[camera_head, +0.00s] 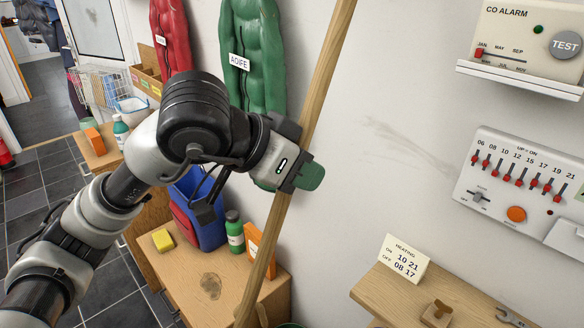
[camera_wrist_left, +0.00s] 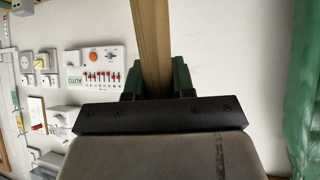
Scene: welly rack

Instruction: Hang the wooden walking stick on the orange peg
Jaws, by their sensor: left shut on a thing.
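The wooden walking stick (camera_head: 325,75) is a long pale shaft that runs from the top edge down to the bottom edge of the head view, leaning slightly. Both its ends are out of the picture. My left gripper (camera_head: 300,176) is shut on the shaft near the middle of its visible length. In the left wrist view the stick (camera_wrist_left: 152,45) rises between the green fingers of my left gripper (camera_wrist_left: 156,80). I cannot make out an orange peg in either view. My right gripper is not in view.
Green and red garments (camera_head: 258,50) (camera_head: 172,40) hang on the wall behind. A low wooden bench (camera_head: 205,287) holds a blue-and-red bag (camera_head: 200,215), a green bottle (camera_head: 235,232) and an orange box (camera_head: 258,250). A control panel (camera_head: 520,190) and wooden shelf (camera_head: 450,290) are at right.

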